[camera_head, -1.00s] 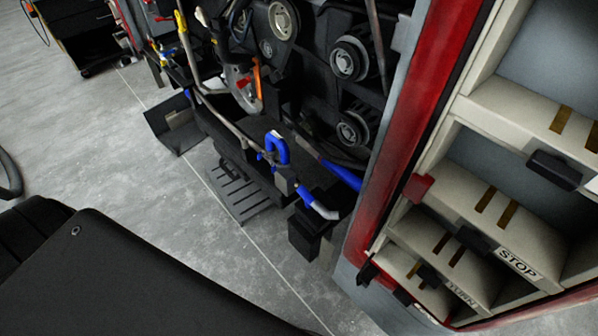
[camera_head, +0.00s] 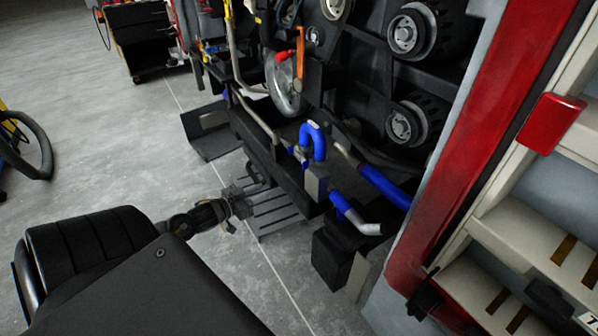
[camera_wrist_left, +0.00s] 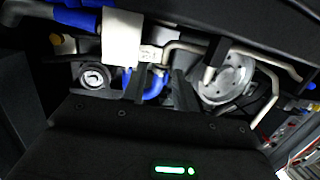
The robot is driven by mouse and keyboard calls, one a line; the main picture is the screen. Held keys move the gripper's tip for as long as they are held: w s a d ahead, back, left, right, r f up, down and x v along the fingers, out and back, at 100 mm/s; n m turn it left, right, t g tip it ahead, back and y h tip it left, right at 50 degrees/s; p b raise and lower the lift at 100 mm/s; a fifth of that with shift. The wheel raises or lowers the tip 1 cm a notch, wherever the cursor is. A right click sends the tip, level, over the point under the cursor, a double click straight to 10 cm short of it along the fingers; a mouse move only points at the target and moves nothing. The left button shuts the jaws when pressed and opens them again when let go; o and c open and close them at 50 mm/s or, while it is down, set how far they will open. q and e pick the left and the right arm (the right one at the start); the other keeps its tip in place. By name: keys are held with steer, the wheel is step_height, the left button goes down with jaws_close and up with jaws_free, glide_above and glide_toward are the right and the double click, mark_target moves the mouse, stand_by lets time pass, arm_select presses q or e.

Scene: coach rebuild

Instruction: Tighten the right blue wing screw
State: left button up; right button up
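I cannot clearly single out a blue wing screw in either view. The blue parts that show in the head view are a bent blue hose (camera_head: 318,140) above a grey block and a blue pipe sleeve (camera_head: 383,187) lower right of it. My left gripper (camera_head: 262,184) reaches in from the lower left, short of the engine bay's lower ledge. In the left wrist view its two dark fingers (camera_wrist_left: 158,88) stand apart with a gap between them. A blue curved hose (camera_wrist_left: 156,80) shows behind that gap. My right gripper is in neither view.
A red-edged panel (camera_head: 475,150) and cream shelving (camera_head: 535,225) stand to the right. A dark box (camera_head: 335,252) hangs below the blue pipe. Black pulleys (camera_head: 405,35) fill the bay above.

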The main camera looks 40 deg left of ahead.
mark_target(303, 166)
arm_select(q)
steer(key=w+d+r+m+t+h+b, duration=0.1)
steer(key=w+d+r+m+h+b, duration=0.2)
steer(key=r, duration=0.4)
steer(key=shift+n, duration=0.5)
steer(key=shift+d+x, duration=0.2)
steer(key=shift+x, duration=2.2)
steer(key=shift+d+x, duration=0.25)
steer(key=shift+x, duration=2.2)
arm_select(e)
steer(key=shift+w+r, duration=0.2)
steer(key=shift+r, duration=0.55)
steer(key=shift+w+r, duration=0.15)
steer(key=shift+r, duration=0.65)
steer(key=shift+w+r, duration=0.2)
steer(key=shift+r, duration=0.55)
arm_select(q)
steer(key=shift+s+f, duration=0.2)
jaws_close()
